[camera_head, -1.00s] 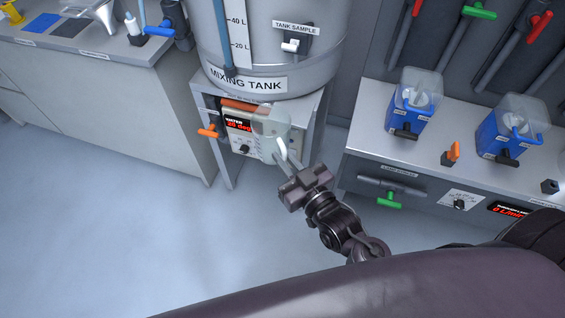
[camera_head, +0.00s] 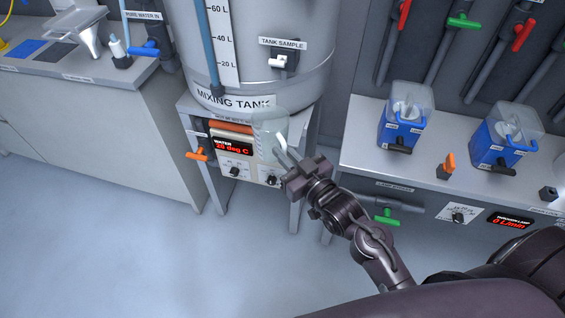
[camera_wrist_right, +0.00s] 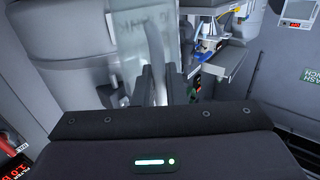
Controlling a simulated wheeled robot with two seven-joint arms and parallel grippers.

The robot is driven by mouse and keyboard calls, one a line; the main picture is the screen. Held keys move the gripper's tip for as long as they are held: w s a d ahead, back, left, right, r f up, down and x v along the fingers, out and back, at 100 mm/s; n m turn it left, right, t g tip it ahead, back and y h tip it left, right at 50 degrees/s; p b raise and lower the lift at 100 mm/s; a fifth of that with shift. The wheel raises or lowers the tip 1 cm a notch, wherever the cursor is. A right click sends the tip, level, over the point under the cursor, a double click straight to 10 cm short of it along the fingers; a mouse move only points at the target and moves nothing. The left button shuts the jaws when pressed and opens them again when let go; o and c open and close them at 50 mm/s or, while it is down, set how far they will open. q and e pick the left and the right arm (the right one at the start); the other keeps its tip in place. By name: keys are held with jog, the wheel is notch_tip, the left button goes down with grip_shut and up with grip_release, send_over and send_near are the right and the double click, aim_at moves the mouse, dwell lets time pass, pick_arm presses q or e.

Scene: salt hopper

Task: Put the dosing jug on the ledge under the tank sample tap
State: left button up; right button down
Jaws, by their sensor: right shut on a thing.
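The dosing jug (camera_head: 270,132) is a clear, pale vessel with a light handle. My right gripper (camera_head: 288,161) is shut on its handle and holds it in the air, roughly upright, before the tank stand. The jug also shows in the right wrist view (camera_wrist_right: 150,48), just beyond the fingers (camera_wrist_right: 155,88). The tank sample tap (camera_head: 283,60) is a white tap on a dark plate on the mixing tank (camera_head: 250,88), above the jug in the head view. I cannot clearly make out a ledge under it; the jug covers part of that area. My left gripper is out of view.
A water heater panel (camera_head: 232,146) with a red display and an orange tap handle (camera_head: 198,154) sits under the tank. On the right bench (camera_head: 362,140) stand two blue containers (camera_head: 400,128) with clear tops. The left counter (camera_head: 110,75) holds a funnel. Open floor lies in front.

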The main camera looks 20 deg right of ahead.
jog(key=w+d+b, duration=0.3)
jog(key=w+d, duration=0.2)
jog(key=w, duration=0.2)
jog(key=shift+w+f, duration=0.25)
jog(key=shift+f, duration=0.2)
dwell(0.5)
jog(key=c, duration=1.4)
grip_release()
